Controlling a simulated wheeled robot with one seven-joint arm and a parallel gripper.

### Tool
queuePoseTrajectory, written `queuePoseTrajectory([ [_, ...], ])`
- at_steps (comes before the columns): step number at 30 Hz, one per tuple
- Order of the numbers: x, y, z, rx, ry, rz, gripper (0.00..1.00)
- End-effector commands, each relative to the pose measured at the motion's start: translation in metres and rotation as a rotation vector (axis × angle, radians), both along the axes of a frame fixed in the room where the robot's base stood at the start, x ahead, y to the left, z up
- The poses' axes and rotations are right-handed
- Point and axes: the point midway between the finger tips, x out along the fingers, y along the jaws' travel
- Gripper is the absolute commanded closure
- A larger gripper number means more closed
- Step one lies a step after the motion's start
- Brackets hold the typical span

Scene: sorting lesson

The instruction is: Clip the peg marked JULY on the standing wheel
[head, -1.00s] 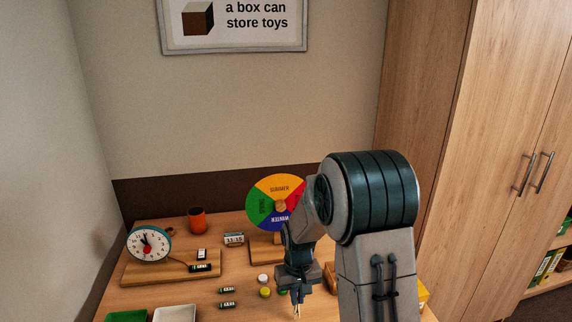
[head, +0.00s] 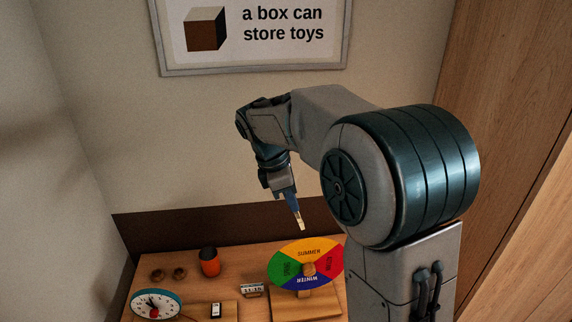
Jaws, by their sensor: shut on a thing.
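The standing wheel (head: 290,271) is upright on a wooden base (head: 305,304) on the table in the head view. It has colored sectors; SUMMER is on the yellow top and WINTER on the blue bottom, and a wooden knob is at its center. My gripper (head: 299,220) points down in the air above the wheel's top edge. It is shut on a small pale wooden peg (head: 300,224), which hangs apart from the wheel. Any marking on the peg is too small to read.
A toy clock (head: 156,304) stands at the table's front left. A small card reading 11:15 (head: 252,290) lies left of the wheel. The wall is close behind.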

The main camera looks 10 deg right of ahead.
Motion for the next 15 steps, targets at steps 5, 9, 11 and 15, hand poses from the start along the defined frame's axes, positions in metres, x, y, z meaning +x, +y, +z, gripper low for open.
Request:
queuePoseTrajectory([
  [5, -0.002, 0.001, 0.01, -0.011, 0.0, 0.044, 1.0],
  [9, -0.002, -0.001, 0.003, -0.01, 0.0, 0.044, 1.0],
  [11, -0.002, -0.002, -0.001, -0.01, 0.0, 0.043, 1.0],
  [15, -0.002, -0.006, -0.013, -0.01, 0.0, 0.041, 1.0],
])
